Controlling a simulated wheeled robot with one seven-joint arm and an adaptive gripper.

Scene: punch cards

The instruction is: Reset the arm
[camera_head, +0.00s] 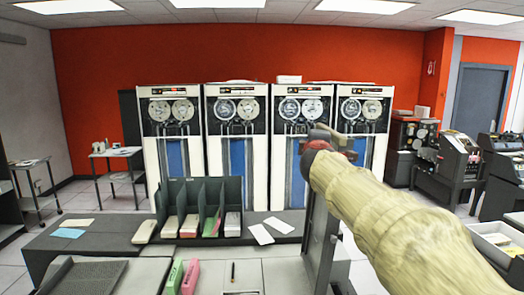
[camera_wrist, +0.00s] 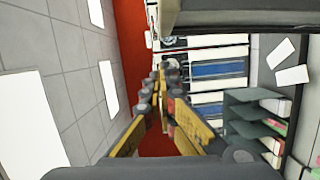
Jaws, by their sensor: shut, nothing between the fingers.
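My gripper (camera_wrist: 158,75) shows in the wrist view with its yellow and grey fingers converging to tips that meet. It is shut and empty. In the head view my arm, in a pale cover, reaches in from the lower right, and its end is raised above the desk, in front of the tape cabinets. The fingers are hard to make out in the head view. The wrist view is turned sideways, with the ceiling at its left.
A desk (camera_head: 95,235) spans the front. On it stand a dark green card rack (camera_head: 208,200) with cards, loose white cards (camera_head: 260,234), and pink (camera_head: 190,277) and green (camera_head: 174,278) card stacks. Tall tape cabinets (camera_head: 230,170) line the red wall. Machines (camera_head: 459,158) stand at the right.

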